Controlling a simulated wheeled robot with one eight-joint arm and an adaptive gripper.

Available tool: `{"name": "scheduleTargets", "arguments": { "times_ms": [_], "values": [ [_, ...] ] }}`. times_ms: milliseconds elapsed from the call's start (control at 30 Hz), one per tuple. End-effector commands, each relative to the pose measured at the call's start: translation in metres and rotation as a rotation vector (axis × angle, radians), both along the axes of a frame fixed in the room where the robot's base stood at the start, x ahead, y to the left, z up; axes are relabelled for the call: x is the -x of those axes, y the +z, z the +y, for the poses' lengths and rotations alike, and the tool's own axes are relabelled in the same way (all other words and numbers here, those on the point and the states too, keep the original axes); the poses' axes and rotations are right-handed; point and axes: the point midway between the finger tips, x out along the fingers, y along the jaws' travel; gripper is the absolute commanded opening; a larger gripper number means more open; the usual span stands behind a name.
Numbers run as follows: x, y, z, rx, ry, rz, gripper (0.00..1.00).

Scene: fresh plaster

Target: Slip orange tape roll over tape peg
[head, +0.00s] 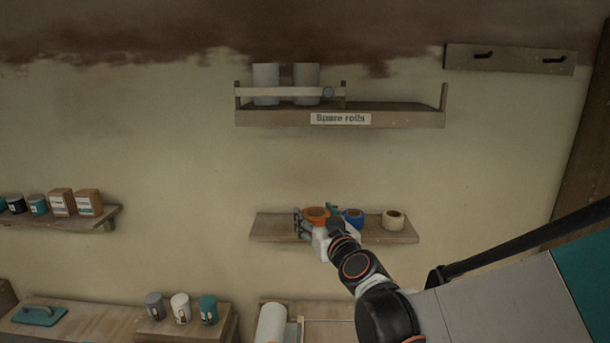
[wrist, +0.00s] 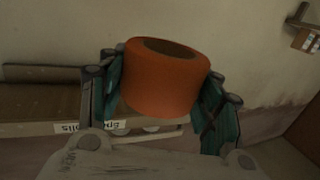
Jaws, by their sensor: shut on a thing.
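The orange tape roll (head: 316,212) is between the teal fingers of my gripper (head: 316,219), in front of the middle wall shelf (head: 264,229). In the wrist view the orange roll (wrist: 160,84) fills the space between both fingers, with its dark hole showing at the top. My gripper is shut on its outer sides. I cannot tell whether the roll touches the shelf. A wooden rail (head: 510,60) at the upper right carries two short dark pegs (head: 484,55). I cannot tell whether one of these is the tape peg.
A blue tape roll (head: 353,217) and a cream roll (head: 393,219) stand just right of my gripper. The "Spare rolls" rack (head: 395,118) above holds two grey rolls (head: 266,82). Boxes and tins fill the left shelf (head: 98,218). The wall between is bare.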

Motion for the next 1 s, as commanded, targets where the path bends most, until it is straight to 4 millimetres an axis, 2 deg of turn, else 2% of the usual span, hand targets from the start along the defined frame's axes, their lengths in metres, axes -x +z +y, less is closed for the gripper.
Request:
{"name": "scheduleTargets", "arguments": {
  "times_ms": [267, 600, 1000],
  "values": [
    [-0.015, -0.069, -0.031, 0.004, -0.061, 0.006, 0.34],
    [-0.031, -0.169, -0.081, 0.003, -0.156, 0.010, 0.34],
    [-0.042, -0.281, -0.140, 0.001, -0.259, 0.000, 0.34]
  ]
}}
